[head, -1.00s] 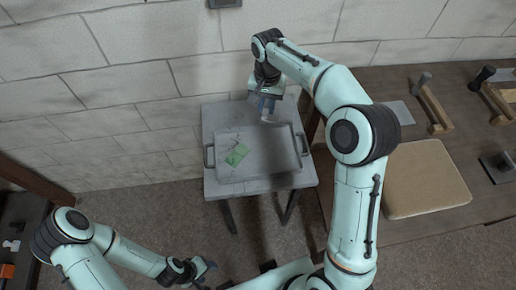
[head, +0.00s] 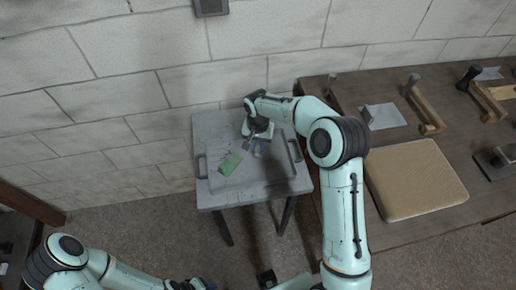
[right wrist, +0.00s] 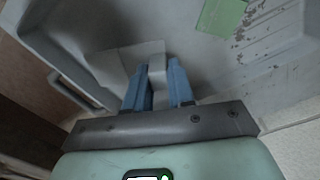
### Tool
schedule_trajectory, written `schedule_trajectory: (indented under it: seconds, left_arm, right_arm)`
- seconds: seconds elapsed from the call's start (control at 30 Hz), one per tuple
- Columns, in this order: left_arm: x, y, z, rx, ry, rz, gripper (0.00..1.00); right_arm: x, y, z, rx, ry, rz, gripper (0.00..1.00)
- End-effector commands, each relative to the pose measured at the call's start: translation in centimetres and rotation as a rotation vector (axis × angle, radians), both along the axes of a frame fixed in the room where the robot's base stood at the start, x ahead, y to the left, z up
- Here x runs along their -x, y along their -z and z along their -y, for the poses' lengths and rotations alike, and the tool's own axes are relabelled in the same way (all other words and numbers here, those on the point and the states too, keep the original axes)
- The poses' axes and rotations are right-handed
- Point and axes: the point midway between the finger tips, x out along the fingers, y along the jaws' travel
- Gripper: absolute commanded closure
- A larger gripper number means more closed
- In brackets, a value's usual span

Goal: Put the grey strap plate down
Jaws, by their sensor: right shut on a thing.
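My right gripper (head: 258,150) is over the back part of the grey tray (head: 246,182), fingers pointing down. In the right wrist view its two blue fingers (right wrist: 160,88) are shut on the grey strap plate (right wrist: 118,66). The plate is pale grey, with a wide part to the left of the fingers and a narrower part between them. It is close to the tray floor; I cannot tell whether it touches. In the head view the plate is mostly hidden by the gripper. My left gripper (head: 190,285) is cut off by the bottom edge.
A green piece (head: 230,164) lies in the tray, left of the right gripper. The tray stands on a small grey table (head: 208,128) against a block wall. A wooden bench (head: 400,160) at right holds a tan pad (head: 415,180) and several tools. The tray's front is clear.

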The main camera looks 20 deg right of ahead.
Motion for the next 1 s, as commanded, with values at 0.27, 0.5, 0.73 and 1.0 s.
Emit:
schedule_trajectory:
  seconds: [0.27, 0.5, 0.73, 1.0]
  left_arm:
    - [0.0, 0.1, 0.0, 0.0, 0.0, 0.0, 0.43]
    - [0.2, 0.3, 0.0, 0.0, 0.0, -0.002, 0.43]
    - [0.2, 0.3, 0.0, 0.0, 0.0, -0.002, 0.43]
    - [0.0, 0.0, 0.0, 0.0, 0.0, 0.0, 0.43]
  right_arm:
    - [0.0, 2.5, -0.1, -0.001, 0.0, -0.001, 1.0]
    - [0.0, 2.8, 0.0, -0.001, 0.0, -0.002, 1.0]
    - [0.0, 2.8, 0.0, 0.0, 0.0, -0.002, 0.51]
    - [0.0, 2.1, 0.0, 0.0, 0.0, 0.0, 0.51]
